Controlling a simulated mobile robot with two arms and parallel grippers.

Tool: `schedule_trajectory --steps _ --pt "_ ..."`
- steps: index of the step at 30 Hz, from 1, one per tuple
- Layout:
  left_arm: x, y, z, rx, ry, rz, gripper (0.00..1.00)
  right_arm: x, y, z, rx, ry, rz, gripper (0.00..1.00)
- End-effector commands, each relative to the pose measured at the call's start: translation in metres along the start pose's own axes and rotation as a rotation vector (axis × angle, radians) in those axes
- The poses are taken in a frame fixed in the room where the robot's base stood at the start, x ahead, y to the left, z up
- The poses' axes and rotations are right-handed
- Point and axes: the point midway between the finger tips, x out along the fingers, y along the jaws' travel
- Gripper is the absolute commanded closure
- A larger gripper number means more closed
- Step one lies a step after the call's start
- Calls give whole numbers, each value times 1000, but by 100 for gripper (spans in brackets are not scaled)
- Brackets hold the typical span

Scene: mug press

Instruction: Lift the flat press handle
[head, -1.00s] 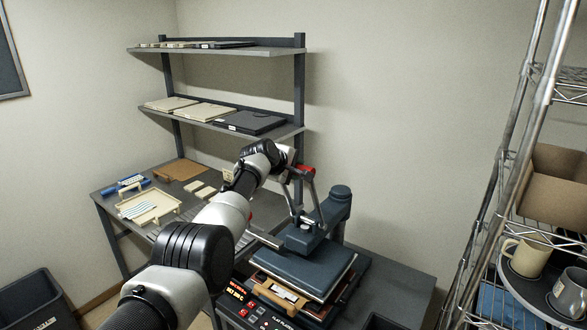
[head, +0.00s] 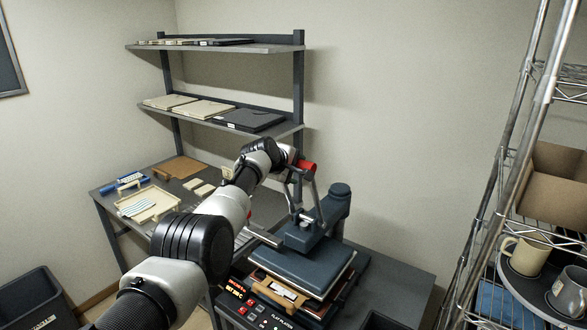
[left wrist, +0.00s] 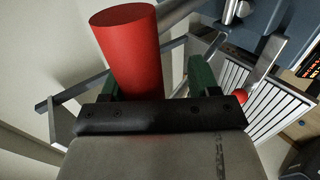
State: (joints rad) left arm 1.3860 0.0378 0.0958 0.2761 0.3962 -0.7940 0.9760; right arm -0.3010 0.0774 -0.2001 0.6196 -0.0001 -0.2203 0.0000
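The flat press (head: 300,262) stands on the bench at lower centre, with a blue-grey upper plate over a lower stack. Its lever runs up to a red handle (head: 307,166), beside the end of my left arm. In the left wrist view the red handle (left wrist: 130,50) is a large red cylinder between the two green fingers of my left gripper (left wrist: 155,78). It is close to the left finger, and a gap shows toward the right finger, so the gripper looks open around it. My arm hides the fingers in the head view. My right gripper is not in view.
A lit control panel (head: 258,304) is at the press front. Left on the bench are a cream tray (head: 148,204) and a brown board (head: 180,168). Shelves (head: 215,115) hold flat boards behind. A wire rack (head: 520,180) with mugs stands right. A dark bin (head: 42,300) is lower left.

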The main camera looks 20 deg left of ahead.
Motion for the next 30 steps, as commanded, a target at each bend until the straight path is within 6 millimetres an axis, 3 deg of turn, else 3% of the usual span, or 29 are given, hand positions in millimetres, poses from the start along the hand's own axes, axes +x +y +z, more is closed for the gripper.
schedule_trajectory --steps 14,21,30 --pt "-11 3 -2 0 2 6 40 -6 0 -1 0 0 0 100" --pt "-30 2 0 2 3 5 40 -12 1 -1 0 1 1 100" --pt "-68 -1 -1 2 3 6 40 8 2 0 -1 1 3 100"
